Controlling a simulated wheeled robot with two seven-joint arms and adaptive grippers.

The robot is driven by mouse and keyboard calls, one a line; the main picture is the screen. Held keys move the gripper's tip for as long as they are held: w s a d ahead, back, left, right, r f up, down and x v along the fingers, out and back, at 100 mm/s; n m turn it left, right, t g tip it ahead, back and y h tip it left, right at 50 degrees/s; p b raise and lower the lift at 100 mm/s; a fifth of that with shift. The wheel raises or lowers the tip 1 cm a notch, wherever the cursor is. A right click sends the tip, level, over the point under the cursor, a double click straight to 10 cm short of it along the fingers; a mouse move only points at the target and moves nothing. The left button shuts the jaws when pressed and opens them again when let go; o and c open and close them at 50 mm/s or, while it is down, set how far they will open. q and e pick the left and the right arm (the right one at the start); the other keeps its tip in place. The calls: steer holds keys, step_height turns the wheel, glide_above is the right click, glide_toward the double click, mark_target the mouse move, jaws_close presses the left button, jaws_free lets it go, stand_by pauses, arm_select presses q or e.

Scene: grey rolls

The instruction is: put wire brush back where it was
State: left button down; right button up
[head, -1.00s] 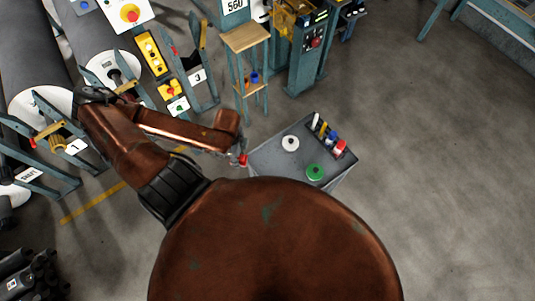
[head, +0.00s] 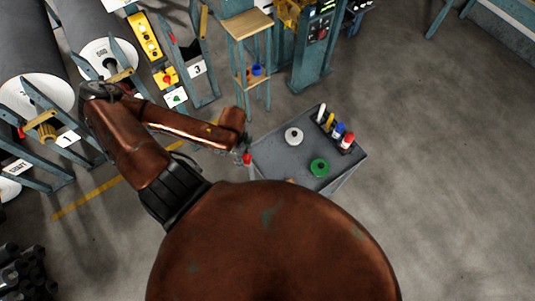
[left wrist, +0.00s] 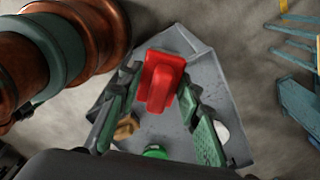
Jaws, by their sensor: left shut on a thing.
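My left gripper (left wrist: 158,112) is shut on a red thing (left wrist: 160,80), which I take to be the wire brush; no bristles show. In the head view the red thing (head: 247,159) is at the end of my left arm, by the left edge of the grey cart top (head: 270,158). In the left wrist view it sits between the two green-grey fingers with the cart behind it. Whether it touches the cart I cannot tell. My right gripper is not in view.
On the cart are a white roll (head: 293,136), a green roll (head: 319,167) and a bin of bottles or markers (head: 337,130) along the far right edge. A tan thing (left wrist: 126,128) lies near the fingers. Large grey rolls (head: 35,58) stand left. Floor at right is clear.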

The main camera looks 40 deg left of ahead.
arm_select(q)
steer(key=w+d+f+b, duration=0.1)
steer(key=w+f+b, duration=0.1)
steer(key=w, duration=0.1)
steer(key=w+f+b, duration=0.2)
steer(key=w+f, duration=0.1)
steer(key=w, duration=0.1)
steer(key=w+d+f+b, duration=0.1)
steer(key=w+f+b, duration=0.1)
steer(key=w+b, duration=0.1)
steer(key=shift+w+d+f, duration=0.3)
steer(key=shift+w+f, duration=0.05)
steer(key=shift+f, duration=0.05)
steer(key=shift+w+d+f, duration=0.1)
steer(key=shift+w+f, duration=0.45)
steer(key=shift+f, duration=0.05)
step_height(320, 180, down, 4)
steer(key=shift+w+r+b, duration=0.1)
steer(key=shift+r+b, duration=0.15)
steer(key=shift+b, duration=0.2)
steer(key=c, duration=1.4)
jaws_free()
steer(key=shift+r, duration=0.15)
step_height(320, 180, up, 12)
steer(key=shift+f+p, duration=0.1)
steer(key=shift+p, duration=1.05)
